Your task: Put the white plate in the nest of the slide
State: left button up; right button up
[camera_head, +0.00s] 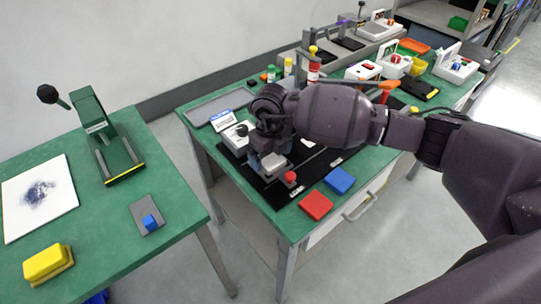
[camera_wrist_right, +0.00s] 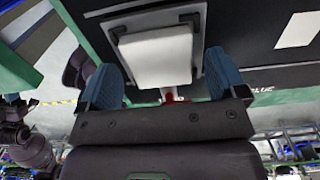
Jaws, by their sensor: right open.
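The white plate (camera_wrist_right: 155,58) lies flat on the grey slide (camera_wrist_right: 199,35) in the right wrist view, with black corner pieces of the nest (camera_wrist_right: 117,33) at its far corners. I cannot tell whether it is fully seated. My right gripper (camera_wrist_right: 165,80) is open, its blue pads on either side of the plate's near end, apart from it. A red knob (camera_wrist_right: 168,97) shows at the plate's near side. In the head view my right gripper (camera_head: 268,160) is over the slide, whose red knob (camera_head: 290,177) stands in front; my gripper and arm hide most of the plate.
A red block (camera_head: 315,205) and a blue block (camera_head: 340,180) lie at the bench's front edge. A white device (camera_head: 236,138) stands left of my gripper. The left table holds a green press (camera_head: 105,140), a yellow block (camera_head: 47,262) and a white sheet (camera_head: 38,196).

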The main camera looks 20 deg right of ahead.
aim_at(270, 159)
notch_tip(270, 159, up, 12)
jog(key=p, duration=0.1)
jog(key=shift+f, duration=0.25)
dwell(0.4)
